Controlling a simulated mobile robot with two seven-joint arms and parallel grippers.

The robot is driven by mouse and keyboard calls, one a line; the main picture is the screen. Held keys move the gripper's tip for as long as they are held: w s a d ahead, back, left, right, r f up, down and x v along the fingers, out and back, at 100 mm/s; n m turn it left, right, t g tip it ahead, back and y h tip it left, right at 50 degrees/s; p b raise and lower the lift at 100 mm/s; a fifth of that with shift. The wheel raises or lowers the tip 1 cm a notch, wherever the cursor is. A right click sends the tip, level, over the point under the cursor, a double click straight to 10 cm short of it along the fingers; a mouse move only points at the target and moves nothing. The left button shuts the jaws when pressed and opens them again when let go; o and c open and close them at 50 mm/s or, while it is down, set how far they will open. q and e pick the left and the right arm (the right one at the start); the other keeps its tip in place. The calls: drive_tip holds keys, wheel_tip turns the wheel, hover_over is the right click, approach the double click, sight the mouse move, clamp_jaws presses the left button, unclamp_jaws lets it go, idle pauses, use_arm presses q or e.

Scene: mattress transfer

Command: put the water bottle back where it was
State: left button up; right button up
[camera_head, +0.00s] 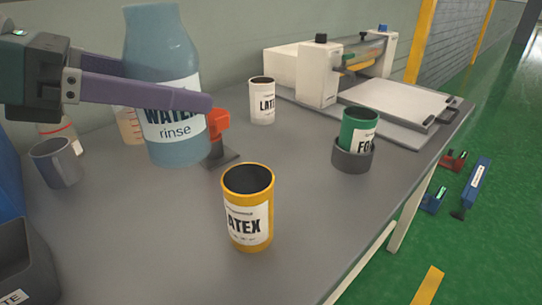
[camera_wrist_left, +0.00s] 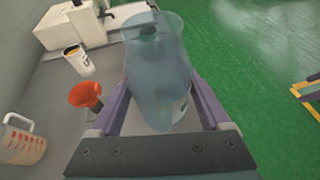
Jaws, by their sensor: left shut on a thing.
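The water bottle (camera_head: 165,45) is large, translucent blue, with a white label reading "WATER rinse". It is upright over the back left of the grey table (camera_head: 150,230); I cannot tell whether its base touches the top. My left gripper (camera_head: 165,90) is shut on the bottle, one purple finger across its front and the other mostly hidden behind it. In the left wrist view the bottle (camera_wrist_left: 157,65) stands between the two fingers (camera_wrist_left: 162,105). My right gripper is not in view.
An orange funnel (camera_head: 217,120) on a dark stand is close by the bottle's right. A measuring jug (camera_head: 130,125) and grey cup (camera_head: 58,162) are left. A yellow can (camera_head: 249,215), white can (camera_head: 262,105) and green can (camera_head: 360,122) stand right. The front middle is clear.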

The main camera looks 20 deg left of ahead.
use_arm(q)
wheel_tip(320, 180, down, 18)
drive_tip(key=b, duration=0.9)
drive_tip(key=shift+r, duration=0.1)
drive_tip(key=o, duration=1.4)
